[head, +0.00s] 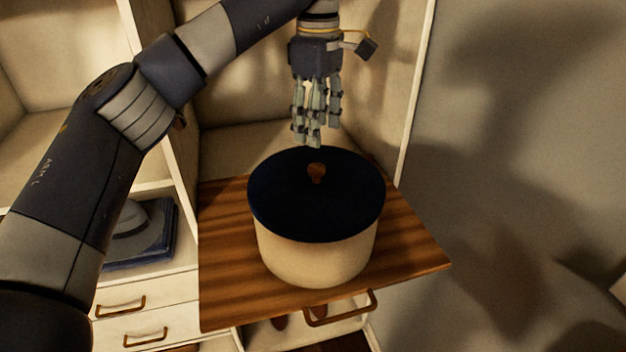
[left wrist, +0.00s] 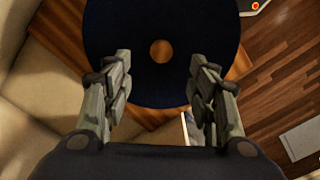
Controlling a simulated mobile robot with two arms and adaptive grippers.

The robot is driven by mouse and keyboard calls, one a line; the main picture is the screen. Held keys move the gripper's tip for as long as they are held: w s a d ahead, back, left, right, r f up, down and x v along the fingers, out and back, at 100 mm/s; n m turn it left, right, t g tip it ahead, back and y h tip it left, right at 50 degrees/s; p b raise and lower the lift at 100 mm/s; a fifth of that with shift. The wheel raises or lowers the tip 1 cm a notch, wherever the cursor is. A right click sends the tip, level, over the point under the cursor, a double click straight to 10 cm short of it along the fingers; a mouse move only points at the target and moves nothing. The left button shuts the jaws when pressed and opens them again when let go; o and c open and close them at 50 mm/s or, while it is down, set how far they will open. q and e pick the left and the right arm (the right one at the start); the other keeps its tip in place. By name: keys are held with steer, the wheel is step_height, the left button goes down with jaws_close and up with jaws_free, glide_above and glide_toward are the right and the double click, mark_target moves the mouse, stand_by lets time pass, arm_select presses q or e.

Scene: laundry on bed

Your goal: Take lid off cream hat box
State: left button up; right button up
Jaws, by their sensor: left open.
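The cream hat box (head: 315,258) stands upright on a pull-out wooden board. Its dark blue lid (head: 345,205) sits on top, with a small round brown knob (head: 316,172) at the centre. My left gripper (head: 311,142) hangs pointing down above the back part of the lid, open and empty. In the left wrist view its two fingers (left wrist: 160,90) are spread apart, with the lid (left wrist: 160,85) beyond them and the knob (left wrist: 161,51) between and ahead of the fingertips. The gripper appears apart from the knob. My right gripper is not in view.
The wooden board (head: 228,285) juts out from a cream wardrobe, with a handle (head: 340,309) below its front edge. Drawers (head: 120,303) and a shelf with a grey hat (head: 130,220) on folded blue cloth stand at left. A plain wall (head: 520,150) is at right.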

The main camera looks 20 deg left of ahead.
mark_target(317, 167)
arm_select(q)
step_height(317, 167, down, 4)
steer(key=shift+s+d+p, duration=0.1)
steer(key=shift+p, duration=0.25)
steer(key=shift+f, duration=0.35)
steer(key=f+p, duration=0.1)
steer(key=f, duration=0.1)
steer(key=f+p, duration=0.1)
steer(key=f, duration=0.1)
steer(key=shift+a+f+p, duration=0.2)
steer(key=shift+f+p, duration=0.2)
steer(key=shift+f, duration=0.35)
steer(key=shift+c, duration=0.9)
steer(key=c, duration=1.1)
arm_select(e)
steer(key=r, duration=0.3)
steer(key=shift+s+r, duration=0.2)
